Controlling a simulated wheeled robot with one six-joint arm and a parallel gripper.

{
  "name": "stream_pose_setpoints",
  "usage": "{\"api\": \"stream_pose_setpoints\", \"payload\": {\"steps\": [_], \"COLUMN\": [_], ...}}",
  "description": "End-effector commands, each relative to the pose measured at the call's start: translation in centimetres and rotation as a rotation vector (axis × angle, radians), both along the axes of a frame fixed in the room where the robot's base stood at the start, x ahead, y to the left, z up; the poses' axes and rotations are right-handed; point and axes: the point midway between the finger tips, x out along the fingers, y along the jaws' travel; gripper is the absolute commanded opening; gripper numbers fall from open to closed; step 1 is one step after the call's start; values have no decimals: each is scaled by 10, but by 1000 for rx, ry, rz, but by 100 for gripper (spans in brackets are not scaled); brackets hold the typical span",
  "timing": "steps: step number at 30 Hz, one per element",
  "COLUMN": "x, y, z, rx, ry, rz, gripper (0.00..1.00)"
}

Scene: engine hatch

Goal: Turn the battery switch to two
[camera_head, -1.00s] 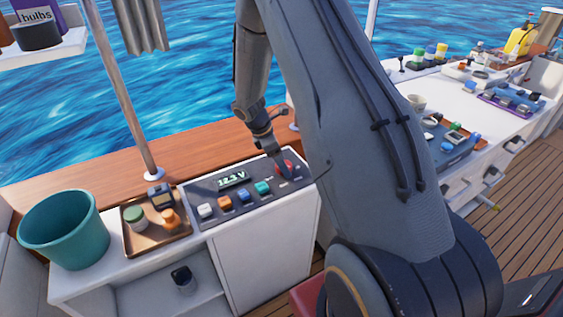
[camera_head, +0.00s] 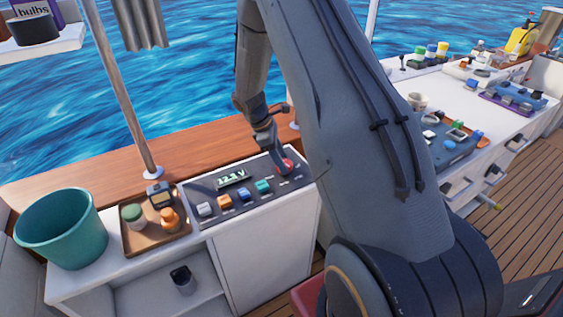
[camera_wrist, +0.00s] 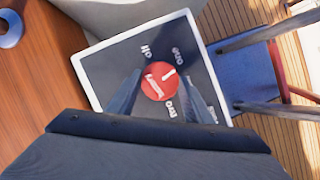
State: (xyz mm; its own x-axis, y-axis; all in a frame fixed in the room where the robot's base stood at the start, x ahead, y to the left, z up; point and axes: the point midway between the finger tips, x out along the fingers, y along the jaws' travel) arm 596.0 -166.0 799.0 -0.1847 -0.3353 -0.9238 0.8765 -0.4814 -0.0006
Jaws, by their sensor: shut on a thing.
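The battery switch is a round red knob (camera_head: 284,166) near the right end of the dark control panel (camera_head: 208,185). My gripper (camera_wrist: 159,77) is shut on the knob, one finger on each side. In the head view my gripper (camera_head: 283,160) reaches down onto the knob and hides part of it.
A display reading 12.3 V (camera_head: 231,177) and several coloured switches (camera_head: 243,195) lie left of the knob. A brown tray (camera_head: 160,240) with small items and a teal bucket (camera_head: 62,230) stand farther left. A wooden ledge (camera_head: 85,177) runs behind the panel.

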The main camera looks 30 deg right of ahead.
Motion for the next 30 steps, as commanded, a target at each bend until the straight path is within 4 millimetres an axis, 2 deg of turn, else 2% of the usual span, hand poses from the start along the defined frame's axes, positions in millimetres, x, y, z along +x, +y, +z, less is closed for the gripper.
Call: {"api": "stream_pose_setpoints", "payload": {"steps": [30], "x": [5], "y": [-7], "z": [0], "rx": [1], "ry": [-2], "rz": [-967], "gripper": [24]}}
